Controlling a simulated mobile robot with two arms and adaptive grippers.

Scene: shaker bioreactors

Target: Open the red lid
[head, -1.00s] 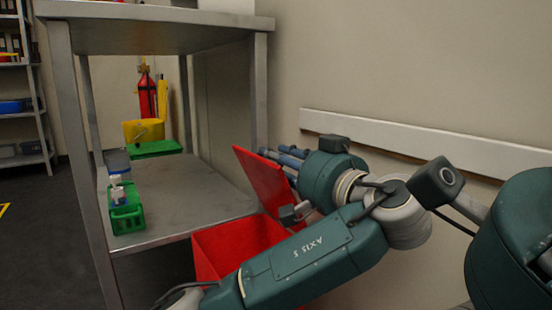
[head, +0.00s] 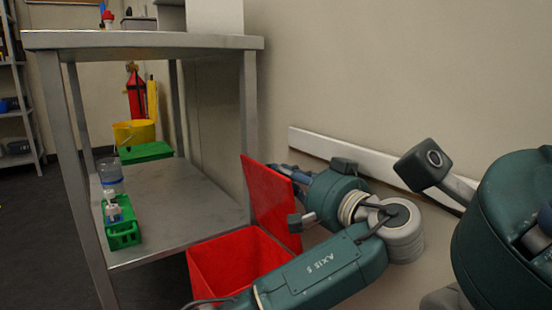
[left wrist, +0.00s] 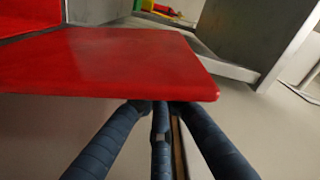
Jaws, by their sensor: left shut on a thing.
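The red lid (head: 268,200) stands raised, steeply tilted, at the wall side of the open red bin (head: 235,262) in the head view. The bin's inside shows. My left gripper (head: 284,171) is on the far side of the lid, with its blue fingers partly hidden behind it. In the left wrist view the fingers (left wrist: 158,106) meet the edge of the red lid (left wrist: 120,62) and are shut on it; the exact contact is partly hidden under the lid. My right gripper is not in view.
A metal shelf unit (head: 180,203) stands left of the bin, with a green rack (head: 122,232) and a bottle (head: 110,177) on its lower shelf. A yellow bucket (head: 133,133) shows behind. A white rail (head: 370,162) runs along the wall close to my left arm.

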